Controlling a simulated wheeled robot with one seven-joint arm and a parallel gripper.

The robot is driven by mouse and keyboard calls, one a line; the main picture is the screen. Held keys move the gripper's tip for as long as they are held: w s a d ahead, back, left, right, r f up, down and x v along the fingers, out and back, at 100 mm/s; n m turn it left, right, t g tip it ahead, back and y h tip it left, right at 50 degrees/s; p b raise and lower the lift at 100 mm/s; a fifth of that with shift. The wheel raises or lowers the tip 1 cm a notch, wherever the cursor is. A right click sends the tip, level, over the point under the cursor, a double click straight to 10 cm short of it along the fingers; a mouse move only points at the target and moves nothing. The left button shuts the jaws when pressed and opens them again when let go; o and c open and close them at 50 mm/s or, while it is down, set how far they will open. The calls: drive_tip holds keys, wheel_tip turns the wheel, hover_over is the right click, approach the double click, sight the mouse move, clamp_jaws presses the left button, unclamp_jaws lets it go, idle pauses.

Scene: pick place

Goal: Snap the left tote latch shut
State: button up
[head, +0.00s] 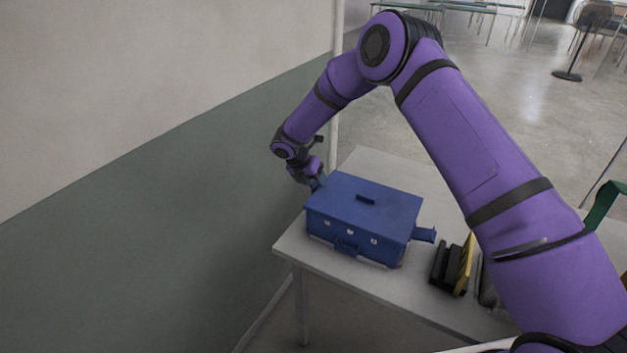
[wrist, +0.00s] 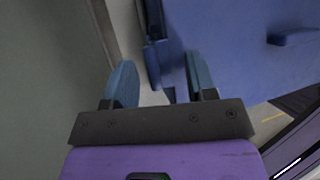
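My gripper (head: 314,180) is low at the tote's far left corner. A darker blue part, seemingly the left latch (wrist: 153,62), juts from the tote's edge just ahead of the fingers. Its position is unclear. The right latch (head: 424,234) sticks outward from the tote's right side.
A yellow-and-black item (head: 462,266) and a dark grey object lie on the table (head: 310,252) right of the tote. A wall (head: 170,240) runs close along the table's left side. Some bare table shows behind the tote.

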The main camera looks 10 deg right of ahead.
drive_tip(key=v, duration=1.1)
drive_tip(key=shift+f, duration=0.1)
